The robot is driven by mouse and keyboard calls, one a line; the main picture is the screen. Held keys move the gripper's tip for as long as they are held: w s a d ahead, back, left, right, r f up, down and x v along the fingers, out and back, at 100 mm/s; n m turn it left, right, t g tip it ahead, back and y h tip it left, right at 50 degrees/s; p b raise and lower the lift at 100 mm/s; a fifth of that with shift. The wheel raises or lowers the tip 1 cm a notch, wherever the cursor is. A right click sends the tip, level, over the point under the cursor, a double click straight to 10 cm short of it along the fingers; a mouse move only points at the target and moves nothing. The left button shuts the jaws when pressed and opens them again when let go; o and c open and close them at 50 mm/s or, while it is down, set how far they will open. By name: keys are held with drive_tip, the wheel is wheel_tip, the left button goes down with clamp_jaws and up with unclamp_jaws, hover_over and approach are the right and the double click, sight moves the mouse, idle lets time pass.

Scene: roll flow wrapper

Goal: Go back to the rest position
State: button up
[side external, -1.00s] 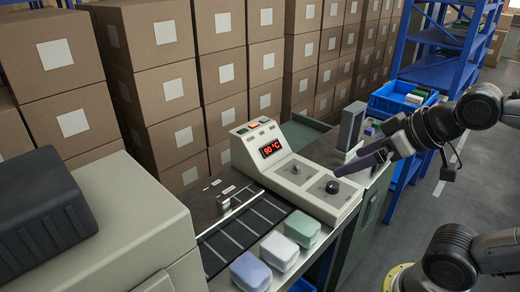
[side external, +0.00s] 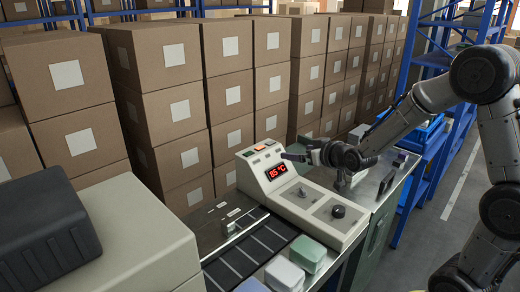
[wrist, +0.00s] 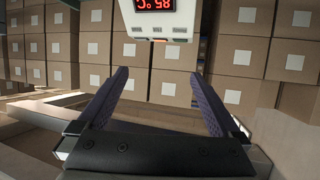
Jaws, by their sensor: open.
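My gripper (side external: 288,157) is raised above the back part of the wrapper's control panel in the side view. In the wrist view my gripper (wrist: 165,98) has its two dark purple fingers spread wide apart, with nothing between them. The control panel (side external: 305,207) is a cream console with a lever, a dark knob and a red display (side external: 276,172) reading 85 °C. The display also shows upside down at the top of the wrist view (wrist: 155,5).
A dark slatted conveyor (side external: 245,255) runs left of the panel. A green block (side external: 308,254) and a white block (side external: 285,274) stand at its front edge. Stacked cartons (side external: 160,110) form a wall behind. A blue rack (side external: 440,60) stands at right.

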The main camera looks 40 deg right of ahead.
drive_tip(key=x, duration=0.9)
drive_tip(key=shift+w, duration=0.2)
drive_tip(key=shift+s+r, duration=0.1)
